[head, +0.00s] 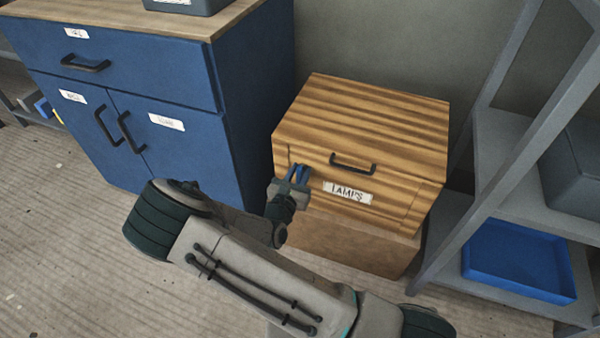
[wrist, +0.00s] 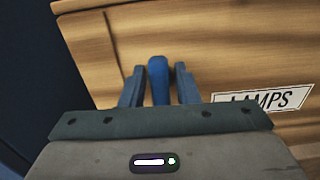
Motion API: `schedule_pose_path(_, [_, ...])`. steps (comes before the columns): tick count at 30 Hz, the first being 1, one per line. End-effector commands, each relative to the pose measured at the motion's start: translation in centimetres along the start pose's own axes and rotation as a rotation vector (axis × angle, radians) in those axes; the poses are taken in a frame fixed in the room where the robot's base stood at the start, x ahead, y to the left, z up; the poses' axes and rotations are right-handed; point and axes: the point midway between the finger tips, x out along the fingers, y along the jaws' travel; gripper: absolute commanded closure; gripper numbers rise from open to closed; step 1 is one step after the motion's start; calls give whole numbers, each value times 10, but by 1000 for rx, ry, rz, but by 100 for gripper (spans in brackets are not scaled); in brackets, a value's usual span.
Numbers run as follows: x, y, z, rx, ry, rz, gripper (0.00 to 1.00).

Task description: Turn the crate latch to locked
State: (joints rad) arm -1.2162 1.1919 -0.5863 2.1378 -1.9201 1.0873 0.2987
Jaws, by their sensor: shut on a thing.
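The wooden crate (head: 360,120) with a "LAMPS" label stands against the wall on a brown wooden block. Its front also fills much of the wrist view (wrist: 220,50). A blue latch handle (wrist: 158,80) shows in the wrist view at the left part of the crate front, upright in that picture. My gripper (head: 298,174) is at the left of the crate front. In the wrist view my gripper (wrist: 158,88) has one finger on each side of the latch handle and is shut on it. The latch's pivot and any lock marking are hidden.
A blue cabinet (head: 170,140) stands close on the left. A grey shelf rack (head: 510,150) with a blue tray (head: 515,260) stands on the right. A black handle (head: 353,163) juts from the crate front, above the label. Floor is open at lower left.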

Motion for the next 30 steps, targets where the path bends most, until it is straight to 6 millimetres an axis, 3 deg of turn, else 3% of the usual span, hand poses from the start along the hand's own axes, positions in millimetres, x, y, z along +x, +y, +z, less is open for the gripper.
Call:
schedule_pose_path(11, [0,-3,1,222,3,-3,95])
schedule_pose_path(30, [0,-9,-6,829,1,-3,95])
